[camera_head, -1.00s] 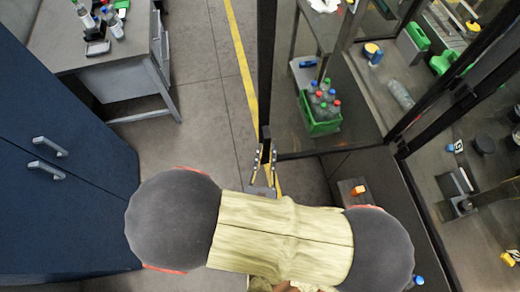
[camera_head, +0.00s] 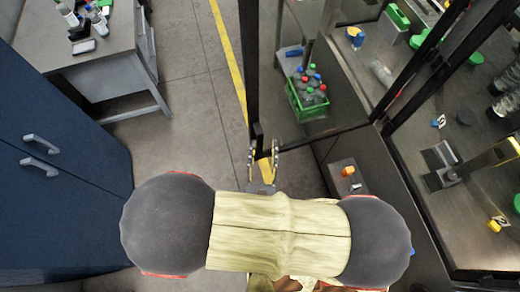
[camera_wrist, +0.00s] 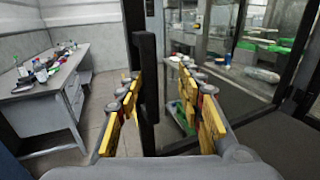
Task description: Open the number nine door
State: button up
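A glass door (camera_head: 330,75) with a black frame stands swung out from the machine in the head view. I see no readable number on it. Its dark upright handle (camera_wrist: 147,90) shows in the wrist view between my fingers, closer to the left one. My gripper (camera_head: 263,160) is at the door's free edge in the head view. Its two yellow-padded fingers are spread on either side of the handle, with a clear gap at the right finger. The wrist view shows the same open gripper (camera_wrist: 163,105).
A blue cabinet (camera_head: 60,180) stands at the left, with a grey desk (camera_head: 110,65) behind it. A green crate of bottles (camera_head: 306,105) shows through the door glass. The machine interior (camera_head: 470,190) holds small parts at the right. Floor (camera_head: 185,90) is clear left of the door.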

jog(key=shift+o, duration=1)
jog(key=shift+d, duration=0.15)
notch_tip(320, 180, up, 10)
